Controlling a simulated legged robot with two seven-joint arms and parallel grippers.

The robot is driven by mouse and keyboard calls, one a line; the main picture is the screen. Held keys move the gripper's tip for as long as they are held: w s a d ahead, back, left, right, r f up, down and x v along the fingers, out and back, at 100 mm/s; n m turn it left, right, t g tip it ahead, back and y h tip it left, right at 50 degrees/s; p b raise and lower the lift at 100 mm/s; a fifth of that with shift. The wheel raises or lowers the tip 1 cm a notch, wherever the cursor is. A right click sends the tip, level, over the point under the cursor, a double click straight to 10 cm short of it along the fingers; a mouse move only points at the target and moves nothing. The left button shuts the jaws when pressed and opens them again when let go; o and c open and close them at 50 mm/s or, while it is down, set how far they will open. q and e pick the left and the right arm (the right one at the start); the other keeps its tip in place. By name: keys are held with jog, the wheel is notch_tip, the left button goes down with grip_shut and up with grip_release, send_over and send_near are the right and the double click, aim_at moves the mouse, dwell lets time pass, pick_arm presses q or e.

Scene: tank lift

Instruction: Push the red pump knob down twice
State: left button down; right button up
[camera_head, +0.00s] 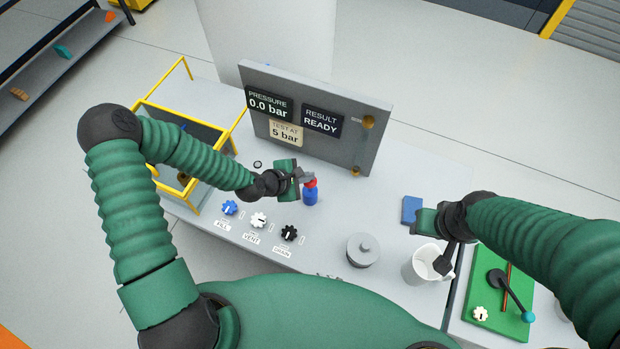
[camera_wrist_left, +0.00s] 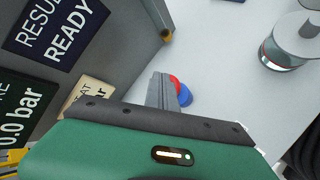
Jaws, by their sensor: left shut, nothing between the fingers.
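The red pump knob (camera_head: 312,183) tops a small blue pump body (camera_head: 310,197) on the grey bench, in front of the display panel. My left gripper (camera_head: 307,177) is shut and empty, with its fingertips right at the knob. In the left wrist view the grey fingers (camera_wrist_left: 161,90) partly hide the red knob (camera_wrist_left: 175,82) and the blue body (camera_wrist_left: 186,96). I cannot tell whether they touch the knob. My right gripper (camera_head: 427,222) is above the bench at the right, near a blue block (camera_head: 411,209); its fingers do not show clearly.
The panel (camera_head: 345,105) reads pressure 0.0 bar, result READY, test at 5 bar. Blue (camera_head: 229,207), white (camera_head: 258,219) and black (camera_head: 289,232) knobs stand in front. A yellow-framed tank (camera_head: 183,110) is left; a grey lidded pot (camera_head: 363,251) and white mug (camera_head: 420,266) are right.

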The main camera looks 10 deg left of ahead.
pick_arm(q)
jog(key=shift+s+f+b, duration=0.1)
jog(key=shift+f+b, duration=1.3)
jog(key=shift+f, duration=0.55)
dwell(1.1)
jog(key=shift+r, duration=0.1)
jog(key=shift+r+p, duration=2.3)
jog(key=shift+r, duration=0.2)
notch_tip(320, 180, up, 5)
jog(key=p, duration=0.4)
jog(key=shift+r+p, duration=0.1)
jog(key=shift+p, duration=0.25)
